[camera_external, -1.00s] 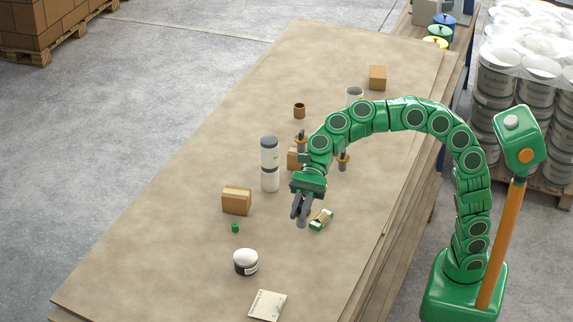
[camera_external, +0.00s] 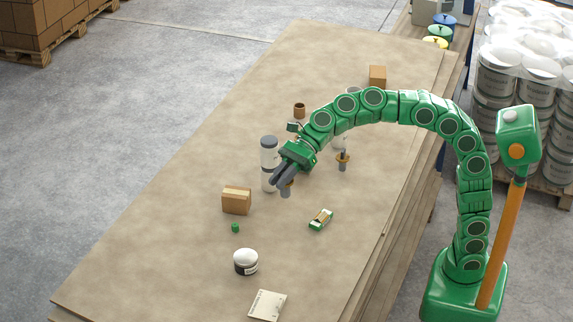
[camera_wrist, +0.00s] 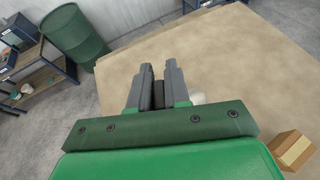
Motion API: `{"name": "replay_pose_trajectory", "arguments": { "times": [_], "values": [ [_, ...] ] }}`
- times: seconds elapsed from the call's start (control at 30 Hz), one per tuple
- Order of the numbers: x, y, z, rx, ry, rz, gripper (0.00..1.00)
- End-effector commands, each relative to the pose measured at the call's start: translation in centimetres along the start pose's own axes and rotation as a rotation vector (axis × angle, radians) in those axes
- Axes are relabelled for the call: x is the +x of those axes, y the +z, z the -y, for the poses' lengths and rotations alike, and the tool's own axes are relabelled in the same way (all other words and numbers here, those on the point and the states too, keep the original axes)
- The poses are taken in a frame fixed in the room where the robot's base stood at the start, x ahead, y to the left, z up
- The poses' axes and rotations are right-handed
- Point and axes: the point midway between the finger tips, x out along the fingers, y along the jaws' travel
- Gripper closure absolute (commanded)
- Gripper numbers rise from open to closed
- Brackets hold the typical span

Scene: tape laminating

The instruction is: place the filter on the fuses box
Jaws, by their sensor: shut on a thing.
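My gripper (camera_external: 284,190) is above the middle of the table, just right of two stacked white canisters (camera_external: 269,151). It is shut on a dark grey cylindrical thing (camera_wrist: 158,96), seen between the fingers in the wrist view. This may be the filter; the fingers hide much of it. I cannot tell for sure which box is the fuses box. A brown carton (camera_external: 236,200) stands left of and below my gripper. A small green and white box (camera_external: 320,219) lies to its lower right. Both are apart from my gripper.
A black jar with a white lid (camera_external: 246,262), a small green cap (camera_external: 235,228) and a flat pale packet (camera_external: 267,305) lie nearer the front. A grey piece with an orange collar (camera_external: 342,161) stands to the right. The table's left side (camera_external: 140,255) is clear.

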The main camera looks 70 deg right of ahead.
Motion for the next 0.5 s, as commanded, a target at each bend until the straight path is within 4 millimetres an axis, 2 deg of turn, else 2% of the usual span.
{"name": "replay_pose_trajectory", "arguments": {
  "times": [0.17,0.3,0.5],
  "values": [
    [-2.1,-2.5,5.3,0.098,-0.220,0.000,1.00],
    [-4.5,-4.8,9.5,0.169,-0.397,0.004,1.00],
    [-8.7,-8.1,14.3,0.248,-0.623,0.012,1.00]
  ]
}}
